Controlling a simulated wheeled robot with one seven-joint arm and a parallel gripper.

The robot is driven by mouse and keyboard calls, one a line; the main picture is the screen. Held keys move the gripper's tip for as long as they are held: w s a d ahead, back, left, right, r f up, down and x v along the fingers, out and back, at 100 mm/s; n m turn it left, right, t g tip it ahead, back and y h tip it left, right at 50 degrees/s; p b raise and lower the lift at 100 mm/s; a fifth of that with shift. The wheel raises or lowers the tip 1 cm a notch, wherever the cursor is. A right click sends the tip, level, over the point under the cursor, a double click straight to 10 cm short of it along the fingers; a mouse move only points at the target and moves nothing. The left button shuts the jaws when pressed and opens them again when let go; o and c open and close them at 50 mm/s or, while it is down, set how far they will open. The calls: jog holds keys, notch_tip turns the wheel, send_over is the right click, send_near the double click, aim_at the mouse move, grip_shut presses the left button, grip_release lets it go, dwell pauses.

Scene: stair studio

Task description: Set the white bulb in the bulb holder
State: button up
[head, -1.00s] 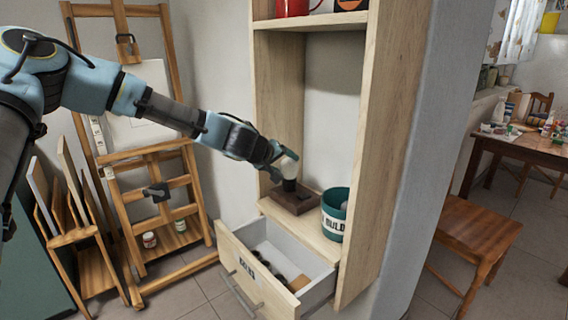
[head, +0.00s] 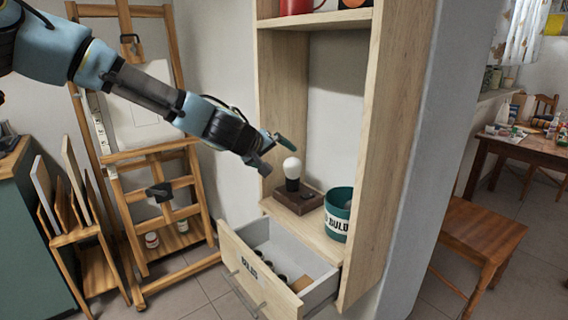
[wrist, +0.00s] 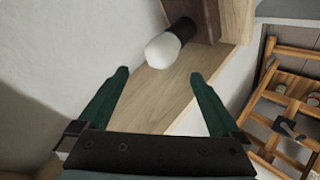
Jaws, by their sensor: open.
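The white bulb (head: 291,167) stands upright in the black bulb holder (head: 292,184), which is fixed on a dark wooden block (head: 297,202) on the shelf. In the wrist view the bulb (wrist: 163,50) shows beyond my fingertips, with the black holder (wrist: 180,32) behind it. My gripper (head: 276,154) is open and empty, to the left of the bulb and apart from it. Both green fingers of my gripper (wrist: 158,76) are spread wide in the wrist view, with nothing between them.
A green bin (head: 338,214) with lettering stands right of the block. Below, a drawer (head: 262,279) is pulled open with several small dark items inside. The cabinet's right side panel (head: 385,120) bounds the space. A red mug (head: 296,6) sits on the upper shelf.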

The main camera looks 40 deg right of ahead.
jog(key=shift+v, duration=2.7)
jog(key=w+a+f+y, duration=0.2)
jog(key=a+f, duration=0.1)
jog(key=a, duration=0.6)
jog(key=w+a+f+y, duration=0.2)
jog(key=a+f, duration=0.2)
jog(key=a, duration=0.4)
jog(key=w+a+f+y, duration=0.2)
jog(key=a+f, duration=0.1)
jog(key=a, duration=0.6)
jog(key=s+a+n+y, duration=0.2)
jog(key=s+a, duration=0.1)
jog(key=a, duration=0.8)
jog(key=s+a+r+n+g+y, duration=0.1)
jog(key=s+a+n+y, duration=0.1)
jog(key=a, duration=1)
jog(key=shift+s+r+y, duration=0.25)
jog(key=shift+s+y, duration=0.05)
jog(key=shift+s, duration=0.3)
jog(key=shift+a, duration=0.1)
